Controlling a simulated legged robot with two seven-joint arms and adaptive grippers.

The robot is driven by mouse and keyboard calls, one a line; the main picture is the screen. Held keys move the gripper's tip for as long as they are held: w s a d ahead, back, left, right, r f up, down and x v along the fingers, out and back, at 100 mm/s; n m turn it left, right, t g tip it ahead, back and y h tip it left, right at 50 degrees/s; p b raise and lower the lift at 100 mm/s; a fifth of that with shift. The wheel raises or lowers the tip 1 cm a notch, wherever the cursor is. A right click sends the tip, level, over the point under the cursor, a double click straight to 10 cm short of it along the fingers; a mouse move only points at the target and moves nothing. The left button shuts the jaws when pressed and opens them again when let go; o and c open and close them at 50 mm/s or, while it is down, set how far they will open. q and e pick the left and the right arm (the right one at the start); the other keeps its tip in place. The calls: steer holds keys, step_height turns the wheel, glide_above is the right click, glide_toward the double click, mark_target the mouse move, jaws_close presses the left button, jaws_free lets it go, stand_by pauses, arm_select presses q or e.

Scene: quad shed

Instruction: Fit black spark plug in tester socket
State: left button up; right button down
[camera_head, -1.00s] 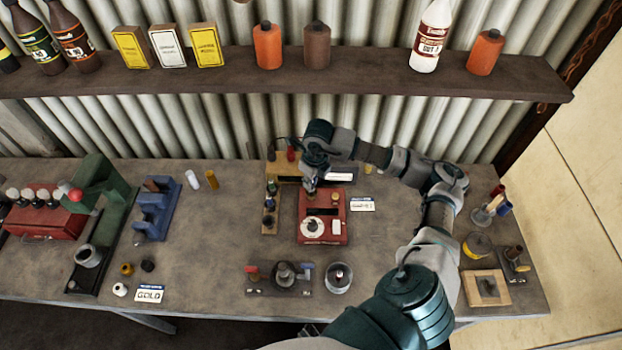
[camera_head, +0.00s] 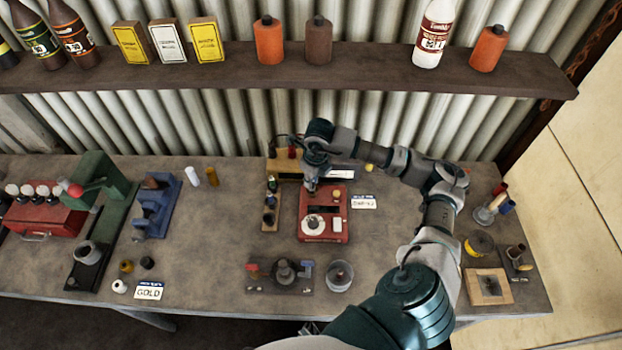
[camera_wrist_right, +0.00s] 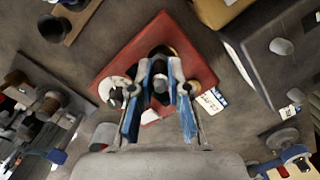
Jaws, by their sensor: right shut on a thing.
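The red tester (camera_head: 322,228), with a white dial (camera_head: 313,225), lies flat on the bench in the middle of the head view. It also shows below my gripper in the wrist view (camera_wrist_right: 200,78). My right gripper (camera_head: 311,186) is above the tester's back left part. In the wrist view the blue-padded fingers (camera_wrist_right: 160,76) are shut on a small dark thing (camera_wrist_right: 160,86), seemingly the spark plug. The fingers hide much of it, and its lower end and the socket cannot be made out. My left gripper is not in view.
A wooden rack (camera_head: 265,221) with small parts stands close left of the tester. A yellow box (camera_head: 285,172) is behind it. A metal cup (camera_head: 339,275) and a dark fixture (camera_head: 262,286) are in front. Bare bench (camera_head: 210,235) lies to the left.

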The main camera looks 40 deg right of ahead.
steer(key=c, duration=0.7)
jaws_free()
steer(key=shift+a, duration=0.1)
steer(key=shift+o, duration=0.2)
steer(key=shift+r+p, duration=2.25)
steer(key=shift+r, duration=1.25)
